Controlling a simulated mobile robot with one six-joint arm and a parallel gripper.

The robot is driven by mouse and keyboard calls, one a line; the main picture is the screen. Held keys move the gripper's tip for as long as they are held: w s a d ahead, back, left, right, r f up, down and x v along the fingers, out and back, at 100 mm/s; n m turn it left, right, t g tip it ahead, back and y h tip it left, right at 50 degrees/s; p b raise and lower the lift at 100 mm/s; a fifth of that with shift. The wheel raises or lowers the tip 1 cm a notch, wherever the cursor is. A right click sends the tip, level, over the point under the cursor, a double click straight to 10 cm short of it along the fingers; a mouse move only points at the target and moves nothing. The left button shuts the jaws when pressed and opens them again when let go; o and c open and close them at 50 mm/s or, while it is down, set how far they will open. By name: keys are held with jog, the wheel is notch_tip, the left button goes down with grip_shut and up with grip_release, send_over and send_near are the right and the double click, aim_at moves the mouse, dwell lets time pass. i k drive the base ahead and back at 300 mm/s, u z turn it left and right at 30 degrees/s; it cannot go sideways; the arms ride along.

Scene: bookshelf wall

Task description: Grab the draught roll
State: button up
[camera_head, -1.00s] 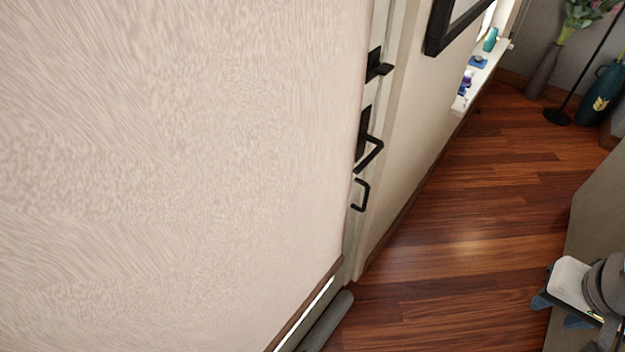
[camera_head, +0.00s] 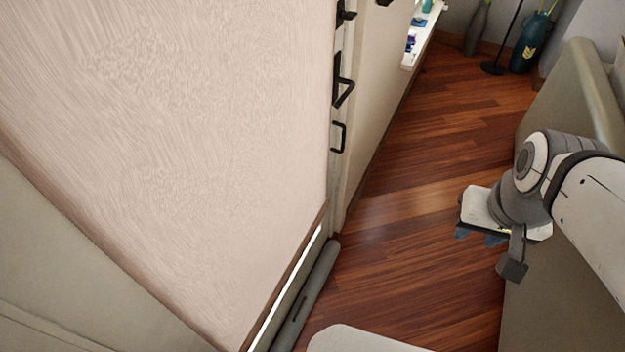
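The draught roll (camera_head: 308,297) is a long grey cylinder on the floor. It lies along the foot of the pale door (camera_head: 250,150), below a bright gap under the door. Its near end runs toward the bottom of the view. My gripper (camera_head: 478,236) hangs at the right, with a white body and blue-grey fingers pointing down. It is well to the right of the roll and above the floor, apart from it. Nothing shows held in it, but the finger opening is too small and partly hidden to judge.
Black door handles (camera_head: 343,92) stick out from the door's right edge. A grey-green panel (camera_head: 560,110) stands close behind my arm at right. Wooden floor (camera_head: 400,260) is clear between roll and gripper. A dark teal vase (camera_head: 530,45) stands far back.

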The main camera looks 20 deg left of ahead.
aim_at(288, 334)
jog(key=u, duration=0.3)
jog(key=k, duration=0.4)
jog(key=z, duration=1.3)
jog(key=k, duration=0.4)
jog(key=u, duration=1.9)
